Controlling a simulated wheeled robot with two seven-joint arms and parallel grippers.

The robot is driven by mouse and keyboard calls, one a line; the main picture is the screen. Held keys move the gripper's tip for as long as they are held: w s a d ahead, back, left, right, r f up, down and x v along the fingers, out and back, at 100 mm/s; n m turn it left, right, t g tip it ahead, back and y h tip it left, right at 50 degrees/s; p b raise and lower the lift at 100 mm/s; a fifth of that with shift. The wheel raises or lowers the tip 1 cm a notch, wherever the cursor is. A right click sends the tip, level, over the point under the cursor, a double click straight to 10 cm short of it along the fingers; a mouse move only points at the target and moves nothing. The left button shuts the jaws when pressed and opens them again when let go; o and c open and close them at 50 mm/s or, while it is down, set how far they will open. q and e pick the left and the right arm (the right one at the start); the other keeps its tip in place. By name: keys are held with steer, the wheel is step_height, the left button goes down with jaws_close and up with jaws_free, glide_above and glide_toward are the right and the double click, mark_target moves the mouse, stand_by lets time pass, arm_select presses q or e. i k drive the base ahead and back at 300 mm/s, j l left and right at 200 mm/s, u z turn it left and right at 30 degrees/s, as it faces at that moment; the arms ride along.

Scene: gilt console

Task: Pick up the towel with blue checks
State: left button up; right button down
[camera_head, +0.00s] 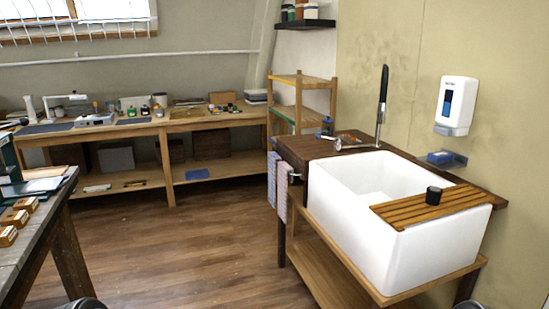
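Two towels hang side by side on a rail at the left end of the dark wooden sink counter (297,147). The farther one looks bluish and is probably the towel with blue checks (272,178); its pattern is too small to make out clearly. The nearer towel (282,192) looks paler and pinkish, with a fine pattern. Both hang down freely over the floor side. Neither of my grippers shows; only dark rounded shapes, probably parts of my arms, show at the bottom edge.
A workbench (45,225) is at the left. A long shelf bench (140,130) lines the back. The wooden floor (190,255) between is clear.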

mark_target(272, 156)
steer(key=i+j+u, duration=0.3)
steer(key=i, duration=0.9)
steer(key=i+u, duration=0.3)
steer(key=i, duration=0.9)
steer(key=i+z, duration=0.2)
steer(key=i, duration=0.2)
steer(key=i+j+z, duration=0.15)
steer(key=i, duration=0.2)
steer(key=i+j+z, duration=0.2)
steer(key=i, duration=0.15)
steer(key=i+j+z, duration=0.15)
steer(key=z, duration=0.3)
steer(key=i+j+z, duration=0.3)
steer(key=z, duration=0.15)
steer(key=i+j+z, duration=0.25)
steer(key=z, duration=0.15)
steer(key=i+j+z, duration=0.1)
steer(key=j+z, duration=0.35)
steer(key=i+j+z, duration=0.1)
steer(key=j+z, duration=0.65)
steer(key=j, duration=0.2)
steer(key=j+z, duration=0.35)
steer(key=k+j, duration=0.05)
steer(key=j, duration=0.05)
